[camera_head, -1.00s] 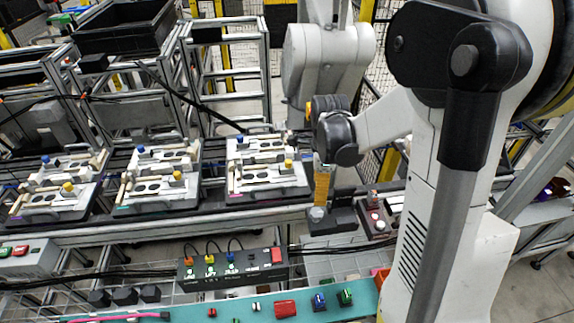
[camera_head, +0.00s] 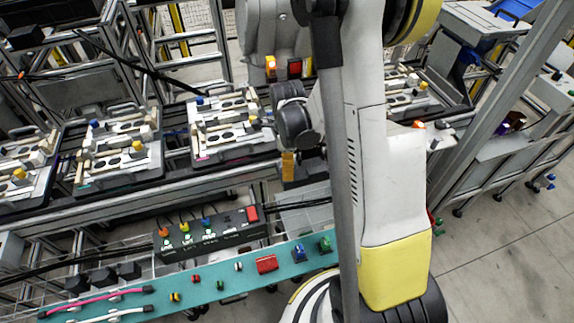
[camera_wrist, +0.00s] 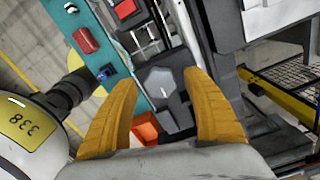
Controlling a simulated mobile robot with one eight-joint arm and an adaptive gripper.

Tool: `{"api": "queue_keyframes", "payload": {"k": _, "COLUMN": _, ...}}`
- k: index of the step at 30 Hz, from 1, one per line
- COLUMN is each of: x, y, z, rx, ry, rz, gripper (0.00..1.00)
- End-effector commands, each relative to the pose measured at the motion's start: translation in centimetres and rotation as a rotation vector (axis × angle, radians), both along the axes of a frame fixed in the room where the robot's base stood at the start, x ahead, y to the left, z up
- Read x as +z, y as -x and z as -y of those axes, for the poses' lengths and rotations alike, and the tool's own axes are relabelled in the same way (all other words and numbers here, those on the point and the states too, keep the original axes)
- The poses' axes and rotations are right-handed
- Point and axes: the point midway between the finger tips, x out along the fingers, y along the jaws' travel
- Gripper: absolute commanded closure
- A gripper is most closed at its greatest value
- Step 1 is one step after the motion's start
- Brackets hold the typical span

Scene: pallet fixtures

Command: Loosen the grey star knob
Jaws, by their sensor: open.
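In the wrist view a grey, angular knob (camera_wrist: 157,86) with a small light mark sits on a black block (camera_wrist: 180,116). It appears between the yellow fingers of my gripper (camera_wrist: 160,78), which stand wide apart. Neither finger visibly touches it, and the height gap cannot be told. In the head view my gripper (camera_head: 288,166) points down behind the rail's front edge, partly hidden by my arm. The grey knob cannot be made out in the head view.
Fixture pallets with coloured knobs (camera_head: 232,122) stand left of my gripper. A black button box (camera_head: 210,238) and a teal strip (camera_head: 215,275) with small parts lie in front. An orange bin (camera_wrist: 145,127) lies beside the block. Open floor (camera_head: 500,250) is at right.

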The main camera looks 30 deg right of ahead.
Motion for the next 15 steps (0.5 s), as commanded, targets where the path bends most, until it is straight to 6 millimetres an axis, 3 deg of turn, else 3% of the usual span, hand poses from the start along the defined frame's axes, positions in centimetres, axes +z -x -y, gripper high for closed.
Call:
{"api": "queue_keyframes", "payload": {"k": 2, "x": 0.03, "y": 0.00, "z": 0.00, "rx": 0.000, "ry": 0.000, "rz": 0.000, "gripper": 0.42}}
{"api": "queue_keyframes", "payload": {"k": 3, "x": 0.03, "y": 0.00, "z": 0.00, "rx": 0.000, "ry": 0.000, "rz": 0.000, "gripper": 0.46}}
{"api": "queue_keyframes", "payload": {"k": 8, "x": 0.04, "y": 0.00, "z": 0.00, "rx": 0.000, "ry": 0.000, "rz": 0.000, "gripper": 0.95}}
{"api": "queue_keyframes", "payload": {"k": 15, "x": 0.03, "y": 0.00, "z": 0.00, "rx": 0.009, "ry": 0.000, "rz": 0.000, "gripper": 0.95}}
